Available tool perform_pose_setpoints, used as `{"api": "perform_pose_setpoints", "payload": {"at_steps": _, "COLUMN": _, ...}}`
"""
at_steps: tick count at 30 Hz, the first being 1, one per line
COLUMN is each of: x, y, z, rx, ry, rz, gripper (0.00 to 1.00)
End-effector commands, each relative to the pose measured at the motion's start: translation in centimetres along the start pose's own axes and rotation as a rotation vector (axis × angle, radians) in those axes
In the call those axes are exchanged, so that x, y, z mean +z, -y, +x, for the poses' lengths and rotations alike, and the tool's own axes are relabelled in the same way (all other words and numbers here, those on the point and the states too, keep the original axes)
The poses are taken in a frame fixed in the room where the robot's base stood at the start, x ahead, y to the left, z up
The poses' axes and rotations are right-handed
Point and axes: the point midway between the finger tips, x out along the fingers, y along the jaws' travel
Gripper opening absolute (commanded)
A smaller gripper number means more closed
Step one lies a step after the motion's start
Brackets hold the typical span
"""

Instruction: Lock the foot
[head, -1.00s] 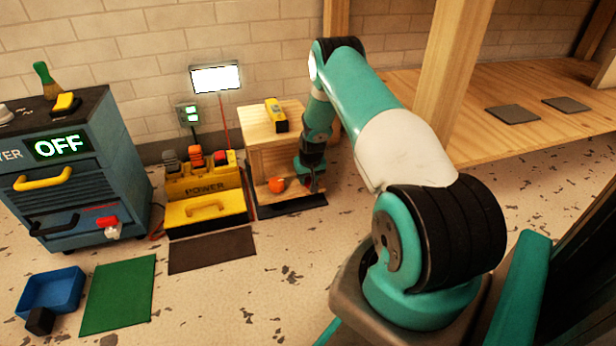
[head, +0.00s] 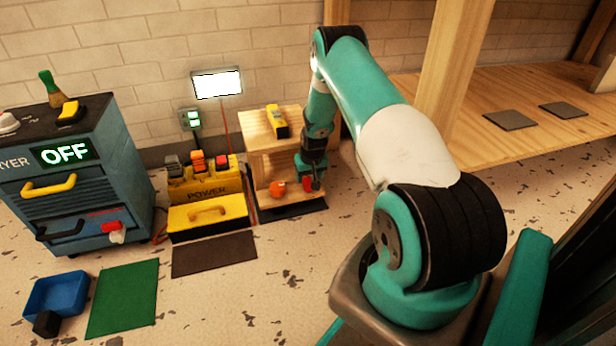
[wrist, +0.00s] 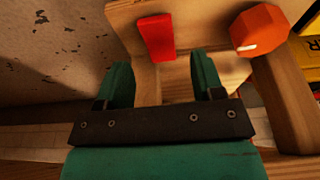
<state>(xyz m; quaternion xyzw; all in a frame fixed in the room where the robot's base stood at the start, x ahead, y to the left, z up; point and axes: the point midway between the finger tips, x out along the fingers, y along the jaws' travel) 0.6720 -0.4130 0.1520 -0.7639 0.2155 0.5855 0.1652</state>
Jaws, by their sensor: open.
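A small wooden stand (head: 270,128) is against the wall, with an open lower front. On its lower part sit a faceted orange knob (head: 277,189) and a red piece (head: 306,185) to its right. In the wrist view the red piece (wrist: 157,38) is a narrow upright bar on a wooden face, and the orange knob (wrist: 260,30) is to its right. My gripper (wrist: 160,65) is open, with teal fingers spread. The red bar lies just beyond the fingertips, roughly between them and apart from both. I cannot tell which part is the foot.
A yellow POWER box (head: 207,205) with several switches stands left of the stand. A blue cabinet (head: 75,170) reading OFF is farther left. A wooden post (head: 440,75) and platform rise to the right. The speckled floor in front is mostly clear.

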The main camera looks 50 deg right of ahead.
Motion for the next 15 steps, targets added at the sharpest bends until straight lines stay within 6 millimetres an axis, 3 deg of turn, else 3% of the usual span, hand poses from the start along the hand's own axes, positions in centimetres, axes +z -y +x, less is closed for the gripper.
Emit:
{"api": "perform_pose_setpoints", "payload": {"at_steps": 1, "x": -0.3, "y": 0.0, "z": -2.4, "rx": 0.000, "ry": -0.001, "rz": 0.000, "gripper": 0.62}}
{"api": "perform_pose_setpoints", "payload": {"at_steps": 6, "x": -0.3, "y": 0.0, "z": -6.8, "rx": 0.000, "ry": -0.001, "rz": 0.000, "gripper": 0.62}}
{"api": "perform_pose_setpoints", "payload": {"at_steps": 15, "x": -0.2, "y": 0.0, "z": -12.2, "rx": 0.000, "ry": -0.001, "rz": 0.000, "gripper": 0.62}}
